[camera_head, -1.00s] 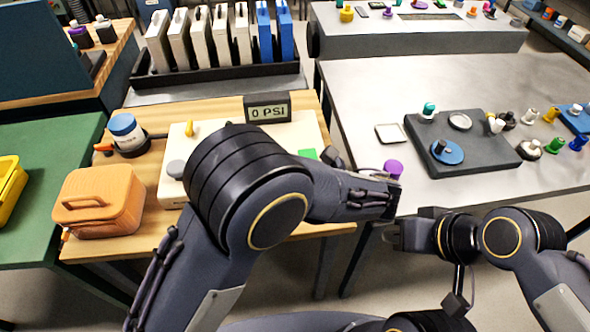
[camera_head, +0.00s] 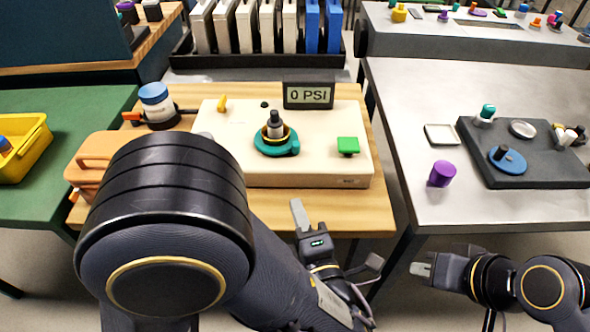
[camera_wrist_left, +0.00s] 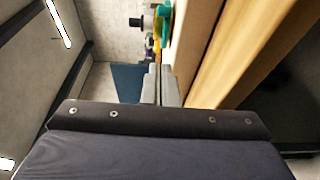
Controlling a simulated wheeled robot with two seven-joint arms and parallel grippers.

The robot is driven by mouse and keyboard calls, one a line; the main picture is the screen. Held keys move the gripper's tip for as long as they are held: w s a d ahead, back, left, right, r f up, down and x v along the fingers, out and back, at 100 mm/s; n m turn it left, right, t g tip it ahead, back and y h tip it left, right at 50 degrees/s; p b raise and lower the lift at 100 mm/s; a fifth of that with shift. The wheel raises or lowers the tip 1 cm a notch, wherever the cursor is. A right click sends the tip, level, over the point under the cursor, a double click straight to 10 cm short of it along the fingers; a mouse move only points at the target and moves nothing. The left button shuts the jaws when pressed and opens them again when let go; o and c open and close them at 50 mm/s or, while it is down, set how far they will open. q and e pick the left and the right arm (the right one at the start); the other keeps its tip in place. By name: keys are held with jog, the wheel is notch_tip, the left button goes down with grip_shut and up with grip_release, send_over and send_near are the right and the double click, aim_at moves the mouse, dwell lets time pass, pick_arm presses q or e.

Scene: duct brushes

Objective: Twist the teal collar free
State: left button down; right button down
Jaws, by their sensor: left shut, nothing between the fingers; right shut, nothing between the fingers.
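The teal collar (camera_head: 268,147) sits around the base of an upright grey and black post (camera_head: 275,125) on the cream box (camera_head: 217,130). A yellow ring shows just above it. A small teal shape (camera_wrist_left: 166,10) shows at the top of the left wrist view. My left gripper (camera_head: 298,213) is shut and empty, in front of the cream box and apart from the collar. Its fingers also show in the left wrist view (camera_wrist_left: 160,85). My right gripper (camera_head: 421,267) is shut and empty, low in front of the grey table.
An orange case (camera_head: 103,152) and a blue-lidded jar (camera_head: 157,104) stand left. A purple cylinder (camera_head: 442,174) and dark tray (camera_head: 547,173) are on the grey table (camera_head: 420,105).

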aim_at(294, 169)
pick_arm(q)
jog(key=b+x, duration=0.1)
jog(key=x, duration=0.8)
jog(key=shift+w+a+f, duration=0.1)
jog(key=w, duration=0.1)
jog(key=w+d, duration=0.1)
jog(key=w, duration=0.1)
jog(key=shift+w+d, duration=0.15)
jog(key=shift+d, duration=0.05)
jog(key=shift+w+d, duration=0.2)
jog(key=shift+w, duration=0.2)
